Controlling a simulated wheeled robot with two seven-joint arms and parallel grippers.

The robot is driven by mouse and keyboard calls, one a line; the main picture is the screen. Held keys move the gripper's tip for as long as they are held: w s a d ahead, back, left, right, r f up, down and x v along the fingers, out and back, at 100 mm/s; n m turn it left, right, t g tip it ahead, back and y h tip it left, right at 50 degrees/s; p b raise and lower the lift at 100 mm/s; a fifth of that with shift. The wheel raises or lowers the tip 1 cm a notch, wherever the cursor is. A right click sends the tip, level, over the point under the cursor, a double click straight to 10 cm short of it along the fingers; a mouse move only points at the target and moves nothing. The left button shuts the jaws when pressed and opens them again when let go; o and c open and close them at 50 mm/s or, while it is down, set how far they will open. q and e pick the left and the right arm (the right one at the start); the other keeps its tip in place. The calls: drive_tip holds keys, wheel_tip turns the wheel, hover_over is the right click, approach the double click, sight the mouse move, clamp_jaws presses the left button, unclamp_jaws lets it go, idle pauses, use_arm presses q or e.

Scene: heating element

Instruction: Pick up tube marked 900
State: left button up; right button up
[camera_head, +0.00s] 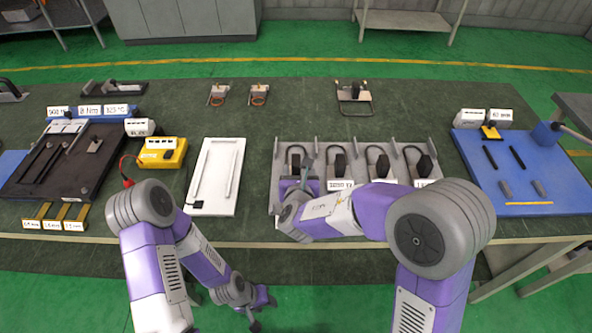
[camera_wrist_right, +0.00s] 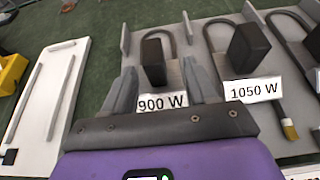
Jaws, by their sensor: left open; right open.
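The tube marked 900 has a bent grey rod and a black block; it shows in the right wrist view (camera_wrist_right: 153,62) above the label "900 W" (camera_wrist_right: 162,102). In the head view the tube (camera_head: 296,160) is in the leftmost slot of the grey rack (camera_head: 318,146), its lower part hidden by my right gripper. My right gripper (camera_head: 303,180) is open, with its fingers in the right wrist view (camera_wrist_right: 160,84) on either side of the line to the black block. I cannot tell whether they touch it. My left gripper (camera_head: 262,312) is open and empty, low, off the table's front edge.
A neighbouring tube (camera_wrist_right: 250,48) marked 1050 W stands close on the right, with more tubes beyond it. A white plate (camera_head: 216,170) with bars lies left of the rack. A yellow meter (camera_head: 162,153) and a blue mat (camera_head: 520,180) lie farther out.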

sight(296, 160)
drive_tip(key=x, duration=0.2)
drive_tip(key=b+x, duration=0.1)
drive_tip(key=x, duration=0.4)
drive_tip(key=shift+w+a+f, duration=0.15)
drive_tip(key=shift+w+a, duration=0.2)
clamp_jaws()
